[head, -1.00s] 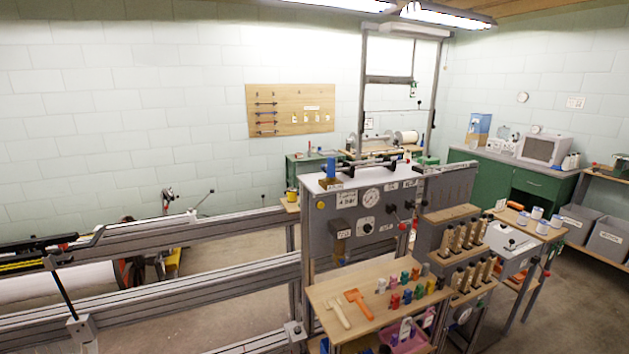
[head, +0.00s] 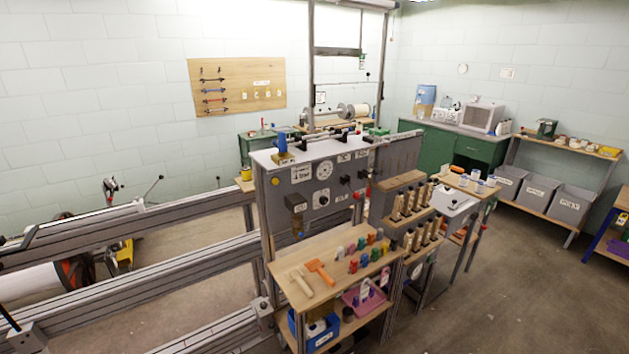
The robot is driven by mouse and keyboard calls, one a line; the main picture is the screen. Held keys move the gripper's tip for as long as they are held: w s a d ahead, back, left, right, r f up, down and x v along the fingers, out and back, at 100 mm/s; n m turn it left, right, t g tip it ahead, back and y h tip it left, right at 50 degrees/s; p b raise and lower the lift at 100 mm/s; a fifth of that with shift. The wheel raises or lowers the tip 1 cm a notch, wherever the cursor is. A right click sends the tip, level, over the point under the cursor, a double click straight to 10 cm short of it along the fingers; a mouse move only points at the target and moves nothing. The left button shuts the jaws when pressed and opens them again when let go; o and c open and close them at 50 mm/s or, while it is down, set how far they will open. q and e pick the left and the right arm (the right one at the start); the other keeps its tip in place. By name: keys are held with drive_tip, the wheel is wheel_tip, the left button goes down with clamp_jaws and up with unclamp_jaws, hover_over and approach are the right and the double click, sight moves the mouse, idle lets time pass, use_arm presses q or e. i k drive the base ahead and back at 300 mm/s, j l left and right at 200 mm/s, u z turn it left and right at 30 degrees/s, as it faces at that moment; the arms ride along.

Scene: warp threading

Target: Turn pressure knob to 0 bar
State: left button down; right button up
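A grey control panel (head: 283,203) stands near the middle of the head view. On its face is a round white pressure gauge (head: 324,170). Below the gauge is a white plate with a dark round knob (head: 321,198), which looks like the pressure knob; its setting is too small to read. A label (head: 301,173) beside the gauge appears to read a bar value. Neither of my grippers is in view, and nothing touches the panel.
A wooden shelf (head: 335,295) with tools and coloured pieces juts out below the panel. Long metal rails (head: 130,231) run to the left. Wooden racks (head: 412,212) stand right of the panel. Open floor (head: 520,290) lies at the lower right.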

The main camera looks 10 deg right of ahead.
sight(324, 199)
drive_tip(key=i+l, duration=0.15)
drive_tip(key=l, duration=0.35)
drive_tip(key=i+l, duration=0.15)
drive_tip(key=l, duration=0.35)
drive_tip(key=i+l+u, duration=0.1)
drive_tip(key=l, duration=0.4)
drive_tip(key=i+l, duration=0.15)
drive_tip(key=l, duration=0.4)
drive_tip(key=i+l+u, duration=0.1)
drive_tip(key=l, duration=0.4)
drive_tip(key=i+l, duration=0.15)
drive_tip(key=l, duration=0.4)
